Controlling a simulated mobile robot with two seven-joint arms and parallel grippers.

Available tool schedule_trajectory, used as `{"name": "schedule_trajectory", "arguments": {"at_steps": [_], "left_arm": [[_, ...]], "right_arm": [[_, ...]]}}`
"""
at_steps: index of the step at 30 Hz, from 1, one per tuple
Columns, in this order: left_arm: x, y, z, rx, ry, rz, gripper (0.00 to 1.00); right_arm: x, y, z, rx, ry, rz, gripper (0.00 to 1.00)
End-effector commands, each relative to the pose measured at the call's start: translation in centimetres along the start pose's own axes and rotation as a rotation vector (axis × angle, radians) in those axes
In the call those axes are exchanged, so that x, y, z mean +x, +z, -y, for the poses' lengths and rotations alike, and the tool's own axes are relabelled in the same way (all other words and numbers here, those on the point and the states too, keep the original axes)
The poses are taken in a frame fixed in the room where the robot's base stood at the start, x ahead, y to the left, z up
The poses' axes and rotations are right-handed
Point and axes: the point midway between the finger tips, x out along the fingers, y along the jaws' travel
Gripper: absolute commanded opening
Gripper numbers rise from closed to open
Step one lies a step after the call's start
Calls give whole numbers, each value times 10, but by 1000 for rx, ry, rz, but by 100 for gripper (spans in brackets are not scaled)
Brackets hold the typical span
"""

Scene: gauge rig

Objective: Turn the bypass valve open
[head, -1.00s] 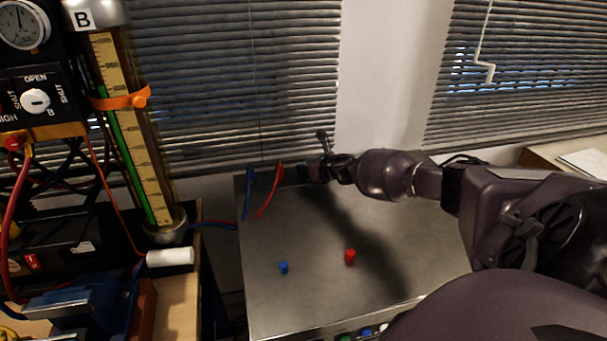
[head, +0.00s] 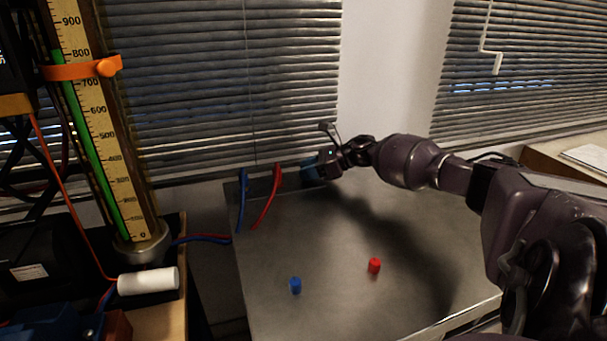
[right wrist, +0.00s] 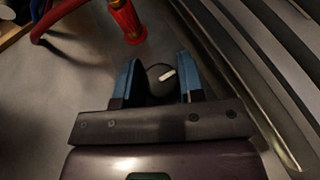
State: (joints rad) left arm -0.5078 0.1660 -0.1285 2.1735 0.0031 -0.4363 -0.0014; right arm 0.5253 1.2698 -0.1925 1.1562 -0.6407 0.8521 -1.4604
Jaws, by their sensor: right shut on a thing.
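My right gripper (head: 316,167) is at the back edge of the grey metal box top, beside the red hose end. In the right wrist view its two blue fingers (right wrist: 158,78) are shut on a dark round knob (right wrist: 155,88) with a short white bar on top. The bar is tilted, rising to the right. I take this knob to be the bypass valve; no label on it is readable. In the head view the knob is hidden by the gripper. My left gripper is out of view.
A blue hose (head: 242,205) and a red hose (head: 266,200) meet the metal box (head: 330,235) left of the gripper. A blue cap (head: 295,286) and a red cap (head: 374,265) stand on it. A tall scaled tube (head: 95,130) stands at left. Blinds hang behind.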

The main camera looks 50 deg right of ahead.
Motion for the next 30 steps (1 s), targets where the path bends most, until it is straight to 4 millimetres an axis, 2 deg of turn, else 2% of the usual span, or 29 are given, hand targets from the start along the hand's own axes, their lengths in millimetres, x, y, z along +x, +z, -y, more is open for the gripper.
{"name": "schedule_trajectory", "arguments": {"at_steps": [14, 15, 19, 30], "left_arm": [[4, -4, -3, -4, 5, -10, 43], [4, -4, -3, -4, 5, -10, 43], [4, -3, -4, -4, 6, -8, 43], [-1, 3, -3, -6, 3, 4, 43]], "right_arm": [[0, 0, -1, -6, 16, 0, 12], [0, 0, -1, -6, 16, 0, 39], [0, 0, 0, -6, 15, 0, 59], [-4, 1, 0, -6, 13, 0, 61]]}}
